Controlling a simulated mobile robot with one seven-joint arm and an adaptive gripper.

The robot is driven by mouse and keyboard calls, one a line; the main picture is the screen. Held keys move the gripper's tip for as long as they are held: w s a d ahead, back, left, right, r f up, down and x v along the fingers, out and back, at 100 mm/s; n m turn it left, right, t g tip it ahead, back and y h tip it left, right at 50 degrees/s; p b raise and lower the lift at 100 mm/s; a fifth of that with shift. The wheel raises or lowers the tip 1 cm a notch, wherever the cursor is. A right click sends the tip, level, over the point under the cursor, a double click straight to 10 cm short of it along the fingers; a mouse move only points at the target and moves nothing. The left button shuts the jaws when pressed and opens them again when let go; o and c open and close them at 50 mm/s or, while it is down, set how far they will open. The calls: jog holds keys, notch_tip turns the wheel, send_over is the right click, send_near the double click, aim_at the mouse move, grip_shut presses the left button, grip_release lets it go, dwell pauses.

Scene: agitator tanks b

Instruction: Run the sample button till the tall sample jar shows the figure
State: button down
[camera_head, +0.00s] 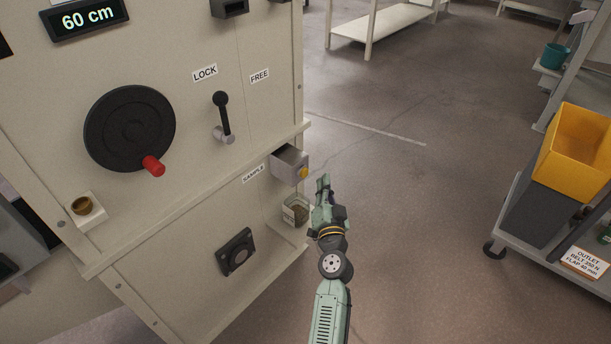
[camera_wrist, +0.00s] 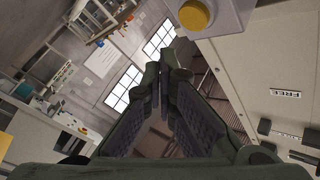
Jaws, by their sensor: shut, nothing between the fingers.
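The sample button (camera_head: 303,173) is a yellow disc on the front of a grey box (camera_head: 288,163) beside the SAMPLE label (camera_head: 253,173). It also shows at the top of the wrist view (camera_wrist: 194,15). A clear sample jar (camera_head: 295,210) stands below the box with brownish matter inside; its fill level and any marks are too small to read. My gripper (camera_head: 323,183) is shut and empty, just right of and slightly below the button, apart from it in the picture. In the wrist view its fingertips (camera_wrist: 165,68) meet below the button.
The panel carries a black handwheel (camera_head: 130,130) with a red knob and a lever (camera_head: 222,115) near the LOCK and FREE labels. A trolley (camera_head: 530,240) with yellow and grey bins stands at right. The floor between is clear.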

jog(key=shift+s+d+b, duration=0.3)
jog(key=shift+s+d, duration=0.35)
jog(key=shift+d, duration=0.25)
jog(key=shift+a+r, duration=0.1)
